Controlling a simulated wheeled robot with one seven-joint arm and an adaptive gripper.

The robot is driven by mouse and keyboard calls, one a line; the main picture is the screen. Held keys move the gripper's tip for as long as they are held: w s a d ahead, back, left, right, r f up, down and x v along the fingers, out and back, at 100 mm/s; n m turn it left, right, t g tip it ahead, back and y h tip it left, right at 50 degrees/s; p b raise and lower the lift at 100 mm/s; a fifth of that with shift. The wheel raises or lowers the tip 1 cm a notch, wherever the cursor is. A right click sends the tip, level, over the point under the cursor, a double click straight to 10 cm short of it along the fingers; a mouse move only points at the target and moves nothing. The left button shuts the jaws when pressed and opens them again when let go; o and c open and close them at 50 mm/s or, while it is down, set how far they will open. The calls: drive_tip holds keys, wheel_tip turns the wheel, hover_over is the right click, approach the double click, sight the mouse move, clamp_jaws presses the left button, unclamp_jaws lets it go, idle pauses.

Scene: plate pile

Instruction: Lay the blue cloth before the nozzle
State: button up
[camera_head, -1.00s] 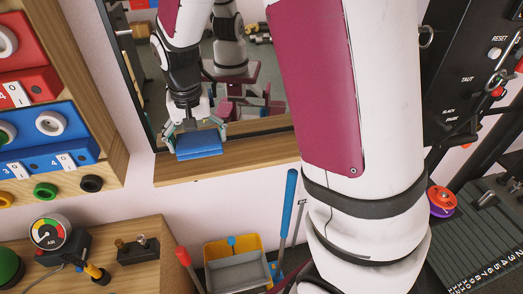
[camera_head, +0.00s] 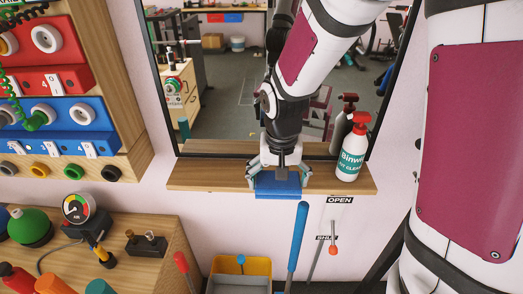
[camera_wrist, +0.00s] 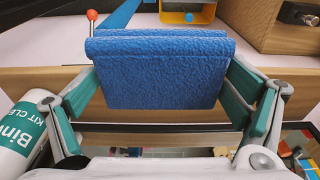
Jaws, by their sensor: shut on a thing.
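The folded blue cloth (camera_head: 278,187) is held between the fingers of my gripper (camera_head: 279,178), at the front edge of the wooden shelf. In the wrist view the cloth (camera_wrist: 160,70) spans the gap between both green-padded fingers (camera_wrist: 160,100). I cannot tell if the cloth touches the shelf. A white spray bottle (camera_head: 349,160) with a teal label and red spray head (camera_head: 357,122) stands upright on the shelf, right of my gripper and apart from it. The bottle (camera_wrist: 15,140) also shows at the left of the wrist view. Which way its nozzle points is hard to tell.
The wooden shelf (camera_head: 215,176) is bare left of my gripper. A dark-framed mirror (camera_head: 215,100) stands behind it. Below are a yellow bin (camera_head: 258,266), a blue handle (camera_head: 298,235) and a small red-knobbed lever (camera_head: 333,251). A gauge (camera_head: 76,208) stands at left.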

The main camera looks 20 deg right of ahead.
drive_tip(key=w, duration=0.2)
drive_tip(key=w+d, duration=0.1)
drive_tip(key=w, duration=0.2)
drive_tip(key=w+f, duration=0.1)
drive_tip(key=w, duration=0.2)
drive_tip(key=shift+w+d, duration=0.2)
drive_tip(key=shift+d, duration=0.15)
drive_tip(key=shift+f+p, duration=0.3)
drive_tip(key=shift+f, duration=1.35)
drive_tip(key=shift+f, duration=0.1)
drive_tip(key=o, duration=0.8)
drive_tip(key=shift+o, duration=0.2)
wheel_tip(320, 180, up, 12)
drive_tip(key=s, duration=0.1)
drive_tip(key=s+r+n+t, duration=0.2)
drive_tip(key=s+r, duration=0.7)
drive_tip(key=s, duration=0.2)
drive_tip(key=s+r+n+t, duration=0.1)
drive_tip(key=s, duration=1.3)
drive_tip(key=shift+d+r+n+t+b, duration=0.15)
drive_tip(key=shift+r+n+t+b, duration=0.15)
drive_tip(key=shift+r, duration=0.05)
